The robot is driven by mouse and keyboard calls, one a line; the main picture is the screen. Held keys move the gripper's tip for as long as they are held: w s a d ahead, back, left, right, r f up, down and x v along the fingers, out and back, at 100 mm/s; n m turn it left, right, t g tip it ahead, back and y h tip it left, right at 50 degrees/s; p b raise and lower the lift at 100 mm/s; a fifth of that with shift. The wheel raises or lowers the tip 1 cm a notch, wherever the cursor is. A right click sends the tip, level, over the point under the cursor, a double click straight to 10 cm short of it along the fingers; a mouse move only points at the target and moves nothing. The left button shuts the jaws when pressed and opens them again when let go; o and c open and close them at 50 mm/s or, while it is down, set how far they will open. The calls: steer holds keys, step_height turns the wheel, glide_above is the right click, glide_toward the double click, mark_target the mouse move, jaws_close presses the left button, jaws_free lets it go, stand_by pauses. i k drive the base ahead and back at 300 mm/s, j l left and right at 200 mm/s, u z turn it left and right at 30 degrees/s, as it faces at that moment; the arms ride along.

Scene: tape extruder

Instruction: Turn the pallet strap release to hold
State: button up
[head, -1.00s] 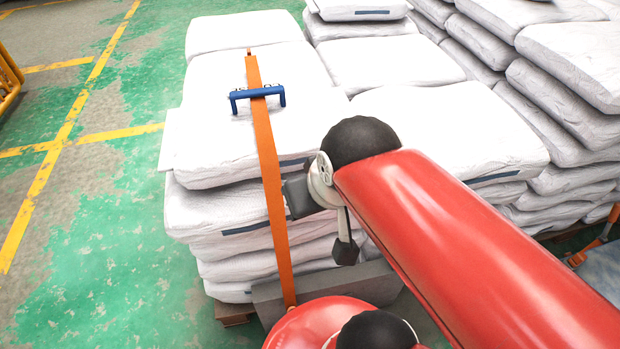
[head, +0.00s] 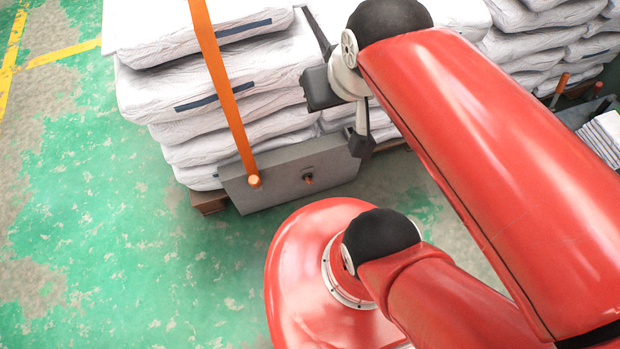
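A grey box (head: 285,180) sits low against the front of the pallet stack. On its front face is a small dark and orange knob (head: 308,178), which looks like the strap release; its setting is too small to read. An orange strap (head: 222,80) runs down over the sacks to an orange round end (head: 254,181) at the box's left part. My gripper (head: 335,85) is above the box's right end, in front of the sacks, apart from the knob in the picture. Its fingers are not clear enough to tell open from shut.
White sacks (head: 240,105) are stacked on a wooden pallet (head: 208,202). More sacks (head: 540,40) stand at the right. A dark container with papers (head: 605,138) is at the right edge. Green worn floor (head: 120,240) is free at the left and front.

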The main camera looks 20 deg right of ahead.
mark_target(307, 177)
steer(key=l, duration=0.4)
steer(key=k+l, duration=0.15)
steer(key=l, duration=0.25)
steer(key=l+u, duration=0.1)
steer(key=l, duration=0.35)
steer(key=k+l, duration=0.15)
steer(key=l, duration=0.25)
